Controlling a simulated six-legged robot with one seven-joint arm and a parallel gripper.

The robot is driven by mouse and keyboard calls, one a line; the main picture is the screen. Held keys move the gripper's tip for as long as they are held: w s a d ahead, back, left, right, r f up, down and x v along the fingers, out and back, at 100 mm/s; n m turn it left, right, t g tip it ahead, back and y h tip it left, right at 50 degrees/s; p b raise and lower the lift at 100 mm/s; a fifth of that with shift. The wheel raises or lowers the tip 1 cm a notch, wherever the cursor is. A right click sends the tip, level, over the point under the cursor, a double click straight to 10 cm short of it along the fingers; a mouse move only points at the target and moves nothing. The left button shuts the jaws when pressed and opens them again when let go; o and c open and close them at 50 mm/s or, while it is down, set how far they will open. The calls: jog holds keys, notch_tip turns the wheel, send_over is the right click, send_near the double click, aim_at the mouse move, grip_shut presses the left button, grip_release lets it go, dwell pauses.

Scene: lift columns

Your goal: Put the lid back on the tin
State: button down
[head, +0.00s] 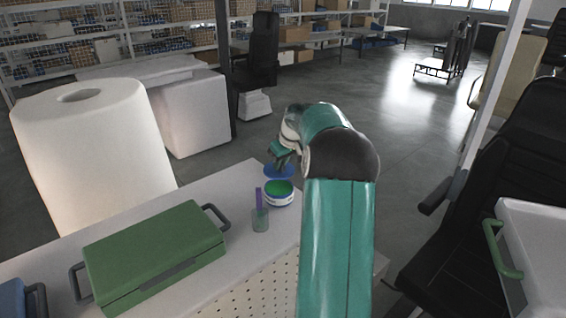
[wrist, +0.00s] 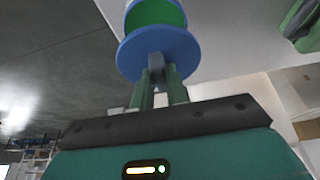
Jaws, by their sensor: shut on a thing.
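The tin (head: 280,201) is a low round tub, white and blue outside and green inside, upright near the far right corner of the table. The blue round lid (head: 271,172) is in my gripper (head: 280,164), just behind the tin in the head view. In the wrist view my gripper (wrist: 160,84) is shut on the small knob of the lid (wrist: 181,48). The tin's green inside (wrist: 155,12) shows just beyond the lid there, so the lid does not cover it. The gap between lid and tin is hard to judge.
A clear cup with a purple stick (head: 260,218) stands close to the tin. A green case (head: 155,255) with grey handles lies to the left on the white table (head: 210,195). A large white roll (head: 90,150) stands behind it. Black chairs are at the right.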

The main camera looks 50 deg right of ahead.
aim_at(283, 174)
jog(key=shift+s+d+f, duration=0.1)
jog(key=shift+f, duration=0.05)
jog(key=shift+w+f, duration=0.2)
jog(key=shift+f, duration=2.85)
jog(key=shift+f, duration=0.15)
jog(key=c, duration=0.8)
grip_release()
jog(key=shift+c, duration=0.2)
jog(key=shift+r, duration=3.55)
